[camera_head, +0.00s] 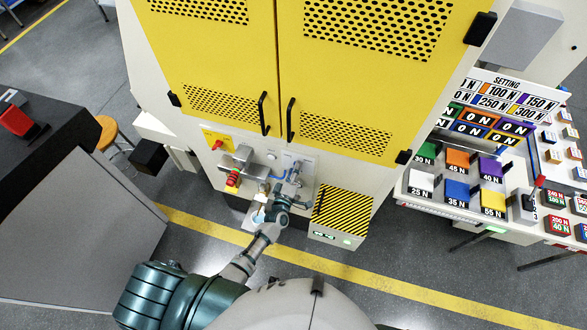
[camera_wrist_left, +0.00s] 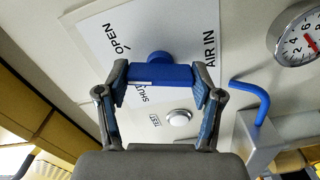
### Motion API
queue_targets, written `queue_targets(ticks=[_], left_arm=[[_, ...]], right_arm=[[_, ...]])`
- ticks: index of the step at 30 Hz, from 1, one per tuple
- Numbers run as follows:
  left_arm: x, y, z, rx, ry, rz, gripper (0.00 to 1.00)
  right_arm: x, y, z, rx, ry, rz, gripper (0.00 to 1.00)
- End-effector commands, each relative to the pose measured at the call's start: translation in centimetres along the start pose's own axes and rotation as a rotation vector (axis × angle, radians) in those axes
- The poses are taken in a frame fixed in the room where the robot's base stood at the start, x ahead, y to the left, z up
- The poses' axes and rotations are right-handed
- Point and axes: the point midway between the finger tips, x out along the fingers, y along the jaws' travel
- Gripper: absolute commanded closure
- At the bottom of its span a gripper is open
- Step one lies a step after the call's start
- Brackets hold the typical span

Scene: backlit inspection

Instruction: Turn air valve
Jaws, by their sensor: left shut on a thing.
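The air valve's blue handle (camera_wrist_left: 160,74) sits on a white label plate (camera_wrist_left: 95,60) marked OPEN, SHUT and AIR IN in the left wrist view. Its bar lies across between my fingers. My left gripper (camera_wrist_left: 163,82) is shut on this handle, one finger at each end of the bar. In the head view my left gripper (camera_head: 295,178) reaches to the panel low on the yellow-doored cabinet (camera_head: 210,50). There the handle is too small and covered to make out. My right gripper is not in view.
A round gauge (camera_wrist_left: 298,38), a bent blue bar (camera_wrist_left: 258,102) and a white TEST button (camera_wrist_left: 179,118) are close to the handle. A red knob (camera_head: 233,179) is left on the panel. A striped box (camera_head: 342,212) juts out at right.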

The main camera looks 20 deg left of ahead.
Motion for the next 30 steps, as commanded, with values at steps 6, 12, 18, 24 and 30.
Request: queue_targets(ticks=[6,12,18,24,30], left_arm=[[-0.2,-0.2,0.8,0.186,-0.017,-0.008,0.68],[-0.3,-0.4,0.8,0.323,-0.018,-0.009,0.68],[-0.3,-0.5,0.8,0.413,-0.019,-0.01,0.68],[-0.4,-0.7,0.8,0.455,-0.019,-0.011,0.68],[-0.4,-0.8,0.7,0.468,-0.02,-0.012,0.68]], right_arm=[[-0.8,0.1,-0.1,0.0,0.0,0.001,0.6],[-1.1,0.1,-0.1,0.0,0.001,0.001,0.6],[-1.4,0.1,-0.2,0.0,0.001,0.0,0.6],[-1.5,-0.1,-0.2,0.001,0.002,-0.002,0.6],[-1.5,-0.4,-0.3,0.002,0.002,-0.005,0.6]])
